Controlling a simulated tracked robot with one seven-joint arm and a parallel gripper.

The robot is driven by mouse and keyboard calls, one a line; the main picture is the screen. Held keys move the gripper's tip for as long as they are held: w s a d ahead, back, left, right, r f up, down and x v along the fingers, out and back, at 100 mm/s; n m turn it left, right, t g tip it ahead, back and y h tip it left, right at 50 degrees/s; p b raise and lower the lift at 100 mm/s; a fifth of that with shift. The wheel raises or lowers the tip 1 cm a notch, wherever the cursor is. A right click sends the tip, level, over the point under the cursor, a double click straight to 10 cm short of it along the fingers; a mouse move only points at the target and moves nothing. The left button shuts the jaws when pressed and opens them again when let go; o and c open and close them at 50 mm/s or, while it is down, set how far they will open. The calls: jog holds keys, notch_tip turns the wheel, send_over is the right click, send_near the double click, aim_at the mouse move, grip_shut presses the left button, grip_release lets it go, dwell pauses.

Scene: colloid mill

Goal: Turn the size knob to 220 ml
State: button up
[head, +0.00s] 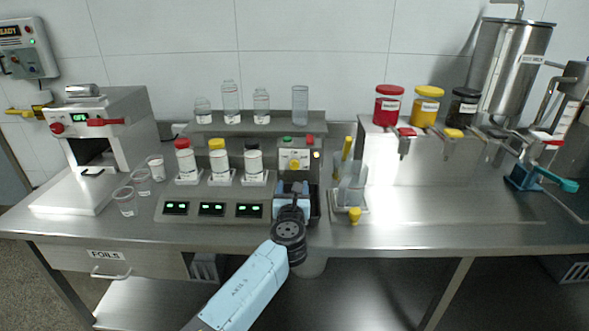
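A small grey control box (286,143) stands at the back of the steel bench, right of the three digital scales. On its front is a small yellow knob (295,165) on a pale panel, which may be the size knob. Its markings are too small to read. Green (287,139) and red (310,140) buttons sit on top. My gripper (292,187) is just below and in front of this panel, with my arm reaching in from the bottom. My gripper's own body hides its fingertips, so I cannot tell whether they are open or touching anything.
Three scales with red-, yellow- and black-capped bottles (218,160) stand close on the left. A clear plastic jug (353,183) with yellow parts stands close on the right. Glass jars (231,103) line the shelf behind. The bench's right front (440,233) is clear.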

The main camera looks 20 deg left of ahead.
aim_at(294, 166)
jog(key=x, duration=1.1)
jog(key=shift+a, duration=0.1)
jog(key=shift+c, duration=0.4)
jog(key=c, duration=1)
jog(key=shift+o, duration=0.2)
